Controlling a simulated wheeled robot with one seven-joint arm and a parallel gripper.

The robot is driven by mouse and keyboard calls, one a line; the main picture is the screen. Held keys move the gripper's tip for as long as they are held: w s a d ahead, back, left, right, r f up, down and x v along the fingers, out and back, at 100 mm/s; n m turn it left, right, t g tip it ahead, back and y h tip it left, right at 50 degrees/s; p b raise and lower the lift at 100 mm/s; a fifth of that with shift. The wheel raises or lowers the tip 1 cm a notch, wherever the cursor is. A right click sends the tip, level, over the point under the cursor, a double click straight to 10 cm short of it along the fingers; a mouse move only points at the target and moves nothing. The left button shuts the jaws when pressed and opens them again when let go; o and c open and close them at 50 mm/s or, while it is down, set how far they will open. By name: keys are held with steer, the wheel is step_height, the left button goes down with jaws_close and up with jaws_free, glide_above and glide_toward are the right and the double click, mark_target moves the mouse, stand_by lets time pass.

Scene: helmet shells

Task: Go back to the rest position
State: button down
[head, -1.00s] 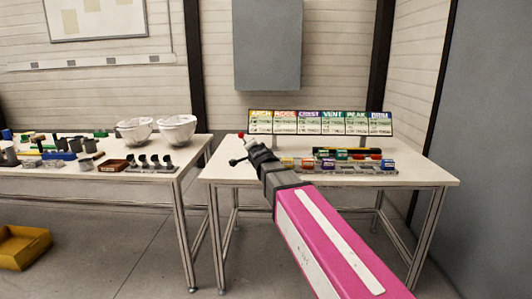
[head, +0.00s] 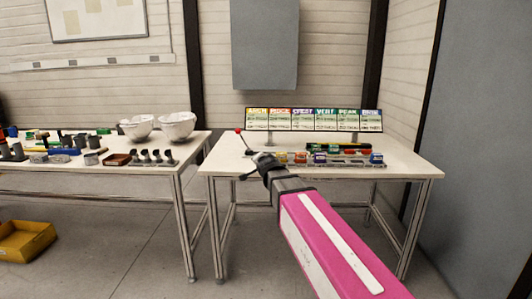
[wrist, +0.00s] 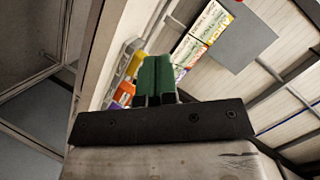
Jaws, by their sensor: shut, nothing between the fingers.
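My gripper (head: 258,160) is at the end of my pink arm, over the front left part of the right-hand table (head: 408,171) in the head view. Its fingertips are small and hard to make out there. In the wrist view, two green finger pieces (wrist: 156,72) stand side by side, closed together with nothing held between them. A dark crossbar hides what lies behind their base.
Several small coloured pieces (head: 330,158) sit in a row on the right-hand table, before a board of coloured cards (head: 314,119). The left table holds two white helmet shells (head: 176,126) and several small parts. A yellow bin (head: 24,240) is on the floor.

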steer(key=s+d+f+n+g+h, duration=0.2)
steer(key=s+d+f+g, duration=0.15)
steer(key=d+f, duration=0.6)
steer(key=s+d+f+n+g, duration=0.3)
steer(key=s+d+f+g, duration=0.2)
steer(key=s+f, duration=0.5)
steer(key=s+d+f+n+g, duration=0.3)
steer(key=s+d+f+g, duration=0.2)
steer(key=s+f, duration=0.5)
steer(key=shift+s+d+f+n, duration=0.35)
steer(key=shift+s+d, duration=0.35)
steer(key=shift+s, duration=0.4)
steer(key=shift+w, duration=0.1)
